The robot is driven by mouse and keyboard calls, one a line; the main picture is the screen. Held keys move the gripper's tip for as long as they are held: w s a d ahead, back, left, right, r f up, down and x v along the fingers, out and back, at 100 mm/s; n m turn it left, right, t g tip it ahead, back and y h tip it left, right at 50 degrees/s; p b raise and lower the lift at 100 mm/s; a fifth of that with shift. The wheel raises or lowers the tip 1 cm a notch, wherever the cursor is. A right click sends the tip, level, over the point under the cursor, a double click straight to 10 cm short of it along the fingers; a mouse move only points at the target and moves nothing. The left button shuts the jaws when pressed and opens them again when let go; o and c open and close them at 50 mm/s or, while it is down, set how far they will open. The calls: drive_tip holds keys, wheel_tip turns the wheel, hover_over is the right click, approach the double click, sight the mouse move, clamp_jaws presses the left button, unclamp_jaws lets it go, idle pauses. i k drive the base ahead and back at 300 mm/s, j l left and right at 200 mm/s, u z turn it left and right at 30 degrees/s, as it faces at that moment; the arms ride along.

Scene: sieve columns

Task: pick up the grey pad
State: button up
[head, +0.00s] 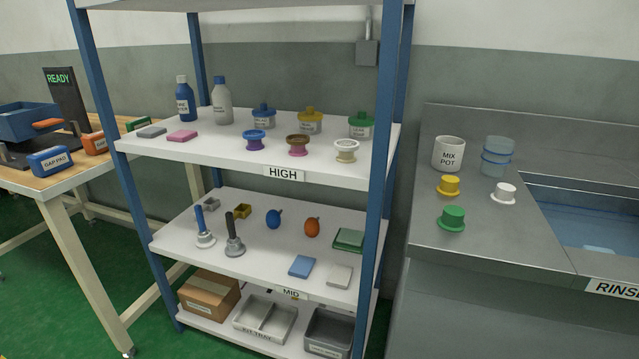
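A thin dark grey pad (151,132) lies flat at the left end of the shelf labelled HIGH (220,150), next to a pink pad (182,136). A second flat pad, pale grey (340,275), lies near the front edge of the shelf labelled MID (200,262), just right of a blue pad (302,266). My gripper is not in this view.
Bottles, lidded jars and spools share the high shelf. Blue posts (377,150) frame the shelves. A wooden bench is left, a sink counter (500,230) right.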

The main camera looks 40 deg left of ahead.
sight(153, 132)
drive_tip(key=i+u, duration=0.1)
drive_tip(key=u, duration=1.5)
